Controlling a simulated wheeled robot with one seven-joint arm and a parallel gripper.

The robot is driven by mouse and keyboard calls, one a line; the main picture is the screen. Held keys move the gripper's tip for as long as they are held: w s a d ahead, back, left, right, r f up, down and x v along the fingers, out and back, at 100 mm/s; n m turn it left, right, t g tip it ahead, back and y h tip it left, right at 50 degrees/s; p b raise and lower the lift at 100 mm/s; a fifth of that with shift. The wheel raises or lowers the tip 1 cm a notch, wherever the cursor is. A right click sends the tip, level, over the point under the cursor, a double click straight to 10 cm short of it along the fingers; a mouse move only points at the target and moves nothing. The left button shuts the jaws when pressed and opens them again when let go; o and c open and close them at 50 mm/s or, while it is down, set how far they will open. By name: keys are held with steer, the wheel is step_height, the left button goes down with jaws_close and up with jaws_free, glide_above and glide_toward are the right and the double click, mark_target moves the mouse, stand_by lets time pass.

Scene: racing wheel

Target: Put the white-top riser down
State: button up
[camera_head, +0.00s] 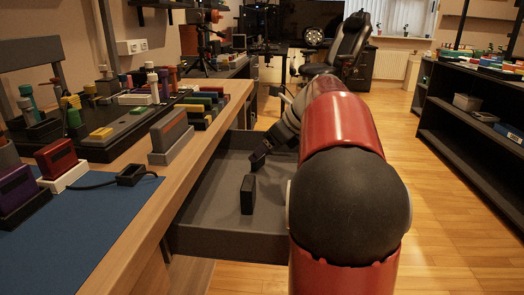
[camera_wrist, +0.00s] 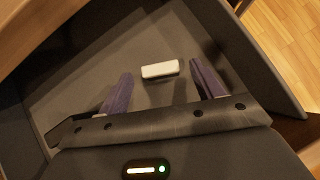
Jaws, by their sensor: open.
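A small block with a white face (camera_wrist: 160,69), which looks like the white-top riser, lies in the wrist view on the grey floor of an open drawer (camera_wrist: 135,35). My gripper (camera_wrist: 162,78) is open, with its purple-grey fingers apart on either side of the block's line and no visible contact. In the head view a dark upright block (camera_head: 247,195) stands in the drawer (camera_head: 225,240). It is probably the same riser, but its white face does not show there. My gripper (camera_head: 258,162) is just behind that block, low in the drawer, partly hidden by my arm.
The wooden bench (camera_head: 225,110) borders the drawer on the left, with a blue mat (camera_head: 80,230) and several coloured blocks on it. A dark shelf (camera_head: 465,130) stands at the right. An office chair (camera_head: 345,50) is behind. The drawer floor around the block is clear.

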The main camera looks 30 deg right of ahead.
steer(key=p+v, duration=0.2)
steer(key=v, duration=0.8)
steer(key=shift+s+r, duration=0.1)
steer(key=shift+s, duration=0.1)
